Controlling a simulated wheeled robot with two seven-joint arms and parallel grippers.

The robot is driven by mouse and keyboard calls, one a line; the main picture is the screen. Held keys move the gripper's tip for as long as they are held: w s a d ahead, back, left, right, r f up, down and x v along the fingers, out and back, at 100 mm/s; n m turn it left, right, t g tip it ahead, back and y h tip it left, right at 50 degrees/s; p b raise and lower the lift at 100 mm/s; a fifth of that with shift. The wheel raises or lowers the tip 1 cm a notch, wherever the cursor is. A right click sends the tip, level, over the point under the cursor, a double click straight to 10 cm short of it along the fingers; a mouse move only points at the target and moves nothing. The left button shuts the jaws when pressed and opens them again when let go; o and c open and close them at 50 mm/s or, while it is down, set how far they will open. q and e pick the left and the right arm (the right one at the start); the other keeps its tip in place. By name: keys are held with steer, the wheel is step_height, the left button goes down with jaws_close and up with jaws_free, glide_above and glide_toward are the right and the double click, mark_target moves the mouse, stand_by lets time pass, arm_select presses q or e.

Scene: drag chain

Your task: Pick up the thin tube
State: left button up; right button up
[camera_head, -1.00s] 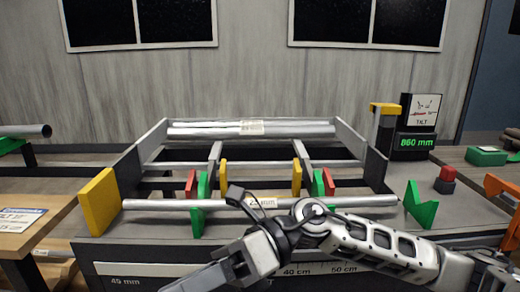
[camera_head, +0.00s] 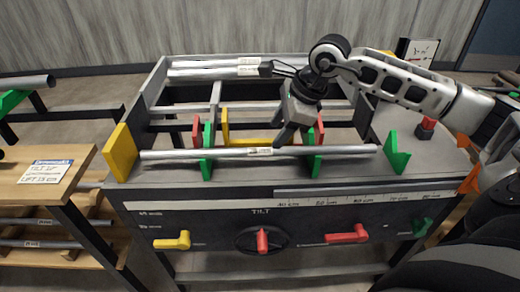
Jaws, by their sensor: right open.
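A thin grey tube (camera_head: 210,154) with a small white label lies level across green V-shaped supports (camera_head: 207,165) at the front of the bench frame. Its left end is near a yellow plate (camera_head: 121,152) and its right end is near a green notched block (camera_head: 397,154). My left gripper is out of view.
More tubes (camera_head: 205,72) lie in the rack at the back of the frame. Red and yellow plates stand behind the tube. A red button (camera_head: 426,128) is at right. A wooden shelf (camera_head: 85,165) with tubes below stands at left. The front panel has coloured handles (camera_head: 263,241).

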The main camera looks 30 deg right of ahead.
mark_target(264, 149)
steer(key=shift+p+x, duration=0.45)
steer(key=shift+x, duration=3.15)
steer(key=shift+r, duration=0.1)
jaws_close()
